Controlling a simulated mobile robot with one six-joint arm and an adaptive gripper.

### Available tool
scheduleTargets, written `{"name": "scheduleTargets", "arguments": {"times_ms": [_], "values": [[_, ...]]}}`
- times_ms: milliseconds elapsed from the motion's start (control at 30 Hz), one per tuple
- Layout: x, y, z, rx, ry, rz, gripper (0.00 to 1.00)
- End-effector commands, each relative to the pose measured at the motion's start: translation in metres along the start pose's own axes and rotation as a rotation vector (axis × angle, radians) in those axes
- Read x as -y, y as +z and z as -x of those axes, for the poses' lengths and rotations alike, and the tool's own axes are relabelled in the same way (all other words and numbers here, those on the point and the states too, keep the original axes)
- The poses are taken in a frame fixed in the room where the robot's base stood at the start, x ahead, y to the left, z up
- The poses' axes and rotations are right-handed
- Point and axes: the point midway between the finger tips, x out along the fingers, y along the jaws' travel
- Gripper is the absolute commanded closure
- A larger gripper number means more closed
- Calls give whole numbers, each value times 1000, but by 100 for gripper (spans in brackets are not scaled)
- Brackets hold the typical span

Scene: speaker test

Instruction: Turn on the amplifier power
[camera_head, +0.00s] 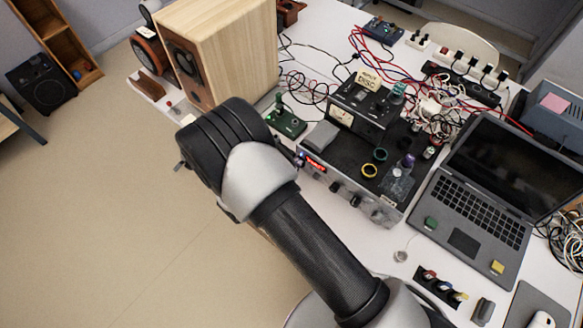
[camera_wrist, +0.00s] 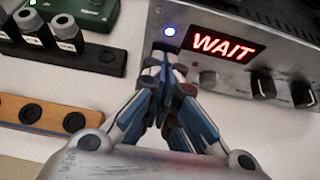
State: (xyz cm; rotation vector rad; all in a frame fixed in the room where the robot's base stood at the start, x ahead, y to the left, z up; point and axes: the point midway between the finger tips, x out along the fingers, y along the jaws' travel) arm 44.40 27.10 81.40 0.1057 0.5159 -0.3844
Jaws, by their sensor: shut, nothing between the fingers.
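The amplifier is a silver-fronted unit with a black top (camera_head: 340,185) on the white table in the head view. In the wrist view its front panel (camera_wrist: 222,77) fills the upper right. A red lit display (camera_wrist: 222,46) on it reads "WAIT". A blue-white light (camera_wrist: 169,31) glows at the panel's left end, and black knobs (camera_wrist: 263,85) sit to the right. My gripper (camera_wrist: 165,58) is shut and empty, its fingertips at the panel's lower left, just below the blue light. I cannot tell whether they touch the panel. In the head view my arm hides the gripper.
A large wooden speaker (camera_head: 233,50) stands left of the amplifier. A laptop (camera_head: 480,195) lies open to the right. A meter box (camera_head: 362,110) sits on the amplifier. In the wrist view, a black rack (camera_wrist: 75,48) and a wooden strip (camera_wrist: 40,114) lie left of my gripper.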

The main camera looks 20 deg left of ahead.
Motion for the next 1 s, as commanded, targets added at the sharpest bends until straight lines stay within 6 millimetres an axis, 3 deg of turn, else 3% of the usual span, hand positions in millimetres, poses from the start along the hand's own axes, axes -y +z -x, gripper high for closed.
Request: {"name": "scheduleTargets", "arguments": {"times_ms": [1000], "values": [[0,12,9,10,-1,3,100]]}}
